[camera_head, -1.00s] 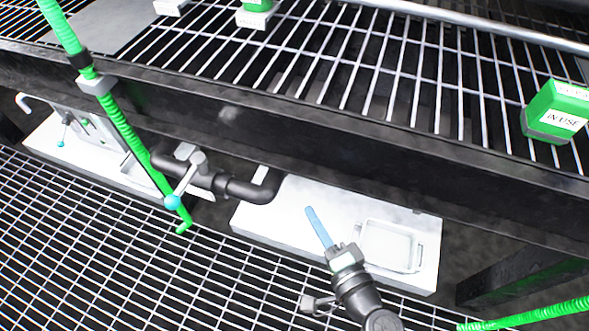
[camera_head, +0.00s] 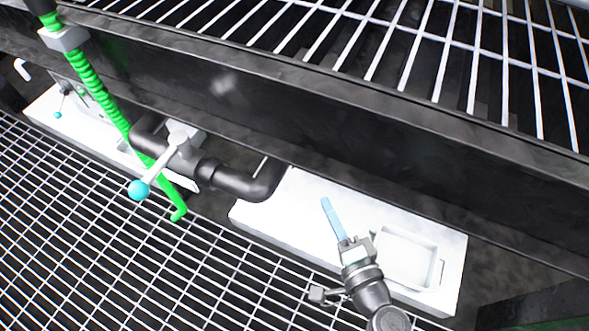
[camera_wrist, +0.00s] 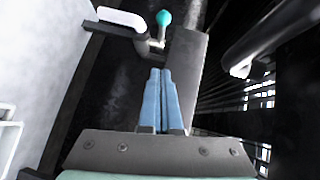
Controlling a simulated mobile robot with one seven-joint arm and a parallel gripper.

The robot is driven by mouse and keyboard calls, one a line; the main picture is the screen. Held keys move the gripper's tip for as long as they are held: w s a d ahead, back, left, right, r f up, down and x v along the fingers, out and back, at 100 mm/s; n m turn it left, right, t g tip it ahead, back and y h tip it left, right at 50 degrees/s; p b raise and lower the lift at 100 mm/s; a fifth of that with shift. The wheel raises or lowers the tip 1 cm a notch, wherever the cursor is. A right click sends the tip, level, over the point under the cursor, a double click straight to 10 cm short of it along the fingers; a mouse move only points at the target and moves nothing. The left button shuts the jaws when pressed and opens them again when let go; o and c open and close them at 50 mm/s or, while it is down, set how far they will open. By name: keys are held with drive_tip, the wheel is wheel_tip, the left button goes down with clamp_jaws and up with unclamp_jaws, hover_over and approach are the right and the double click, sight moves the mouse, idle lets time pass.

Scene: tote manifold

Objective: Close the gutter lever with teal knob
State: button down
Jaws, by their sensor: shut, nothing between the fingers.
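A pale lever (camera_head: 162,162) with a large teal knob (camera_head: 138,190) stands out from the dark pipe, pointing down and left. A smaller teal knob (camera_head: 58,115) is at far left, on a thin lever by a panel. My gripper (camera_head: 326,202) is over the white ledge, to the right of the pipe, apart from both levers. Its blue fingers are shut and empty. In the wrist view the fingers (camera_wrist: 160,72) are together, and a teal knob (camera_wrist: 163,18) on a short stem is beyond them. I cannot tell which knob that is.
A black pipe elbow (camera_head: 262,188) lies between my gripper and the large-knob lever. A green hose (camera_head: 98,95) hangs in front of the pipe. A dark beam (camera_head: 300,110) runs above. A shallow tray (camera_head: 405,258) sits right of my gripper. Open grating (camera_head: 150,270) is in front.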

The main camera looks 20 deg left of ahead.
drive_tip(key=s+a+b+x, duration=0.1)
drive_tip(key=b+x, duration=0.4)
drive_tip(key=x, duration=0.8)
drive_tip(key=shift+s+a+f+b, duration=0.2)
drive_tip(key=shift+s+a+b, duration=0.15)
drive_tip(key=shift+s+a, duration=0.1)
